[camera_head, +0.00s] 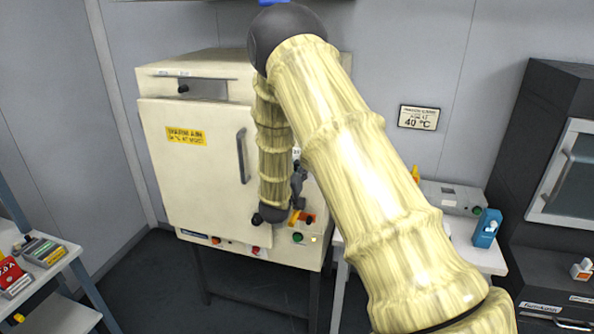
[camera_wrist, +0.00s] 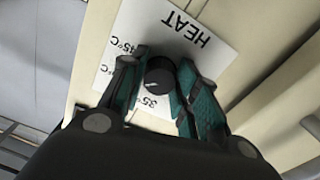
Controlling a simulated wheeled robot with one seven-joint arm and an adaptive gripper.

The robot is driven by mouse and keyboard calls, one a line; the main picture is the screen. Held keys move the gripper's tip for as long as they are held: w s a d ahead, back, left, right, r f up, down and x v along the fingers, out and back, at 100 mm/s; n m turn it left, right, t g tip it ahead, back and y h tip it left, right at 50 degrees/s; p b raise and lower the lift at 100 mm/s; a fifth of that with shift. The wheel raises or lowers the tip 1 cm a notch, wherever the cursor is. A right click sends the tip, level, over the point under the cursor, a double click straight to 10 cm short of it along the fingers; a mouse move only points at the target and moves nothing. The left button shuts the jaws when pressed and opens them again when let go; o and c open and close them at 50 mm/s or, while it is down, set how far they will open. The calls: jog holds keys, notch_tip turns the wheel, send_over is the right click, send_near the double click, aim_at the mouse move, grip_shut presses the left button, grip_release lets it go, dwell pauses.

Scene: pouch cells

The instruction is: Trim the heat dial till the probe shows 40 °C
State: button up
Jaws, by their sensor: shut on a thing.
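The heat dial (camera_wrist: 161,76) is a black round knob on a white plate (camera_wrist: 200,62) marked HEAT, with 35°C and 45°C legible, seen upside down in the wrist view. A short pale mark on the knob points to the lower left. My gripper (camera_wrist: 160,70) is shut on the dial, one teal-padded finger on each side. In the head view my gripper (camera_head: 298,182) is at the right front of the cream oven (camera_head: 190,150), and my arm hides the dial. The oven door is shut.
Red, green and orange controls line the oven's lower front, including a green button (camera_head: 298,237) just below my gripper. A side table at right holds a grey box (camera_head: 452,196) and a blue bottle (camera_head: 487,227). A dark cabinet (camera_head: 540,120) stands far right.

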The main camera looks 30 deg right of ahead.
jog(key=shift+n+b, duration=0.75)
jog(key=shift+n, duration=3.15)
jog(key=o, duration=1)
jog(key=shift+s, duration=0.1)
jog(key=v, duration=1.2)
